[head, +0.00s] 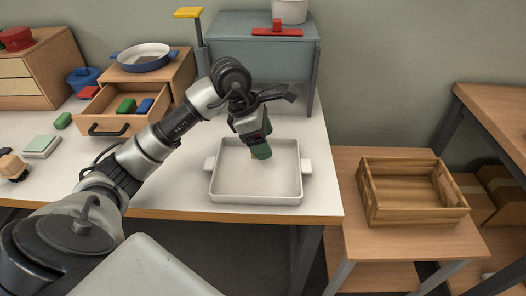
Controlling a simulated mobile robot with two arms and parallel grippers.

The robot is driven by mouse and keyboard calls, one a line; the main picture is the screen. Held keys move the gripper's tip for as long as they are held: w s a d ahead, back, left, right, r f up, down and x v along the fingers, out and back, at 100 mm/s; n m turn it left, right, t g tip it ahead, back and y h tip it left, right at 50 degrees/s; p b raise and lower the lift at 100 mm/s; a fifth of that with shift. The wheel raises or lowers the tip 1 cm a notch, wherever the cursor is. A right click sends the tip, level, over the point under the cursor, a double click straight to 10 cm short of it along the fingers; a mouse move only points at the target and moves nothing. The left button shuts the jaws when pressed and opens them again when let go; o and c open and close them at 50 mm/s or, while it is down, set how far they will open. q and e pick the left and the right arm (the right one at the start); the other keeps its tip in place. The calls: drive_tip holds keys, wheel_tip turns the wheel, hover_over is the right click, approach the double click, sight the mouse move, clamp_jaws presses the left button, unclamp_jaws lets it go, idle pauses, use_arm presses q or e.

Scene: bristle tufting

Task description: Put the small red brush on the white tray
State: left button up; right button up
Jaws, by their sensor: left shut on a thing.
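The white tray (284,182), square with a small handle on each side, sits at the table's front edge in the head view. My left gripper (257,139) points down over the tray's back part, shut on a small dark green thing (261,152). I cannot tell whether that thing touches the tray floor. My right gripper is not in view.
The open drawer (107,128) also holds a green block (126,106) and a blue block (145,106). A blue-and-white pan (144,56) stands above it. A grey cabinet (262,58) is behind the tray. A wooden crate (412,190) stands on a lower table at right.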

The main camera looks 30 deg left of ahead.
use_arm(q)
wheel_tip(320, 180, down, 4)
drive_tip(key=shift+r, duration=0.15)
drive_tip(key=shift+a+f, duration=0.1)
drive_tip(key=shift+f, duration=0.2)
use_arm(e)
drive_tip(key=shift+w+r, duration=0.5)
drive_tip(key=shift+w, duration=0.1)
use_arm(q)
drive_tip(key=shift+b, duration=0.3)
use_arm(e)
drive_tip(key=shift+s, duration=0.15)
use_arm(q)
drive_tip(key=o, duration=0.9)
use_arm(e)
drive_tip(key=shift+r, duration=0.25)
